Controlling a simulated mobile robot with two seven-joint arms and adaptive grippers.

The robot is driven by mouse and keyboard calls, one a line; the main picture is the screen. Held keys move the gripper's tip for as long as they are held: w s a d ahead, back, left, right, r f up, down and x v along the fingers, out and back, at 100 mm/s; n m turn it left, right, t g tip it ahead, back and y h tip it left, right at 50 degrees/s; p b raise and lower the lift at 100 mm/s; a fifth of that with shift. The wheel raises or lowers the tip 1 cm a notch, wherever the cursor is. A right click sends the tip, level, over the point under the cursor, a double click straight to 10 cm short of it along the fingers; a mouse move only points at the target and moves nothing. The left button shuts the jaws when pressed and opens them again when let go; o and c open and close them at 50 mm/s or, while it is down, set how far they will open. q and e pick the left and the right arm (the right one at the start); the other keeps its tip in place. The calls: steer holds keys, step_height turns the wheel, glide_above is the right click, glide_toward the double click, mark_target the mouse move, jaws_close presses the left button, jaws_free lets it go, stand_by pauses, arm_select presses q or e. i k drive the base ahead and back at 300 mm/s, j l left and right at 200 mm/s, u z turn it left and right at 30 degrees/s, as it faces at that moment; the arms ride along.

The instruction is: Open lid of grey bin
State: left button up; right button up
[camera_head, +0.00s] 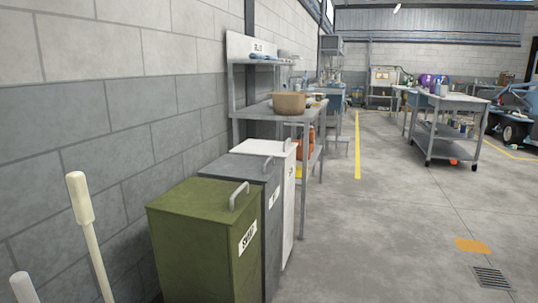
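The grey bin (245,167) stands against the wall between a green bin (200,242) and a white bin (267,149). Its lid looks flat and shut. Its front faces right and carries a white label; the green bin hides much of its near side. A curved grey handle (239,196) rises over the right edge of the green bin's lid, and a similar one (287,146) shows at the white bin. I cannot clearly make out a handle on the grey bin. Neither of my grippers is in view.
Pale poles (87,215) stand at the near left. Behind the bins is a metal shelf bench (257,107) holding a brown pot (289,103). The floor right of the bins is clear, with a drain grate (492,277). A wheeled table (455,100) stands farther back.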

mark_target(260, 169)
steer(key=i+l, duration=0.25)
steer(key=l, duration=0.15)
steer(key=i+l, duration=0.25)
steer(key=l, duration=0.15)
steer(key=i+l+u, duration=0.1)
steer(key=l, duration=0.3)
steer(key=i+l, duration=0.6)
steer(key=l, duration=0.2)
steer(key=u, duration=0.05)
